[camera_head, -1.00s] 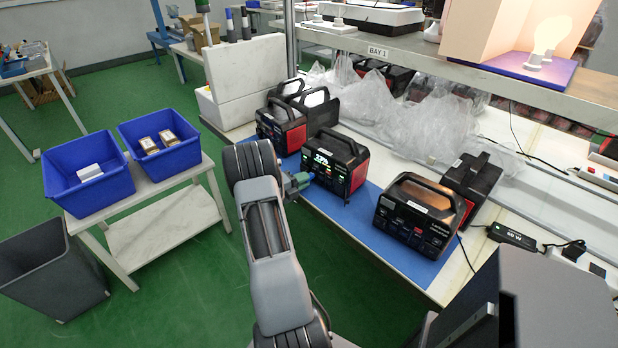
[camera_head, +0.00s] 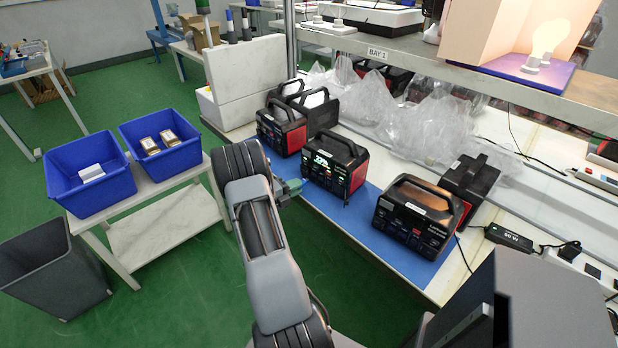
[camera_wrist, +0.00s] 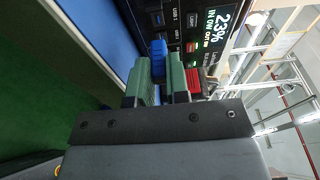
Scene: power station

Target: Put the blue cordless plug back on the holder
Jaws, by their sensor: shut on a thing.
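My gripper (camera_wrist: 158,85) has green fingers and is shut on the blue plug (camera_wrist: 158,52), whose blue end shows between and beyond the fingertips in the wrist view. The plug is in front of the panel of a power station with a lit display (camera_wrist: 213,22), close to it; I cannot tell whether it touches. In the head view my gripper (camera_head: 290,187) is at the left of this black and red power station (camera_head: 335,168), and the plug is hidden there. I cannot make out the holder.
A red part (camera_wrist: 193,80) shows beside the right finger. Other power stations (camera_head: 420,213) (camera_head: 282,130) stand on the blue mat (camera_head: 350,210). Blue bins (camera_head: 90,180) stand on a side table at left. Green floor is free between table and bench.

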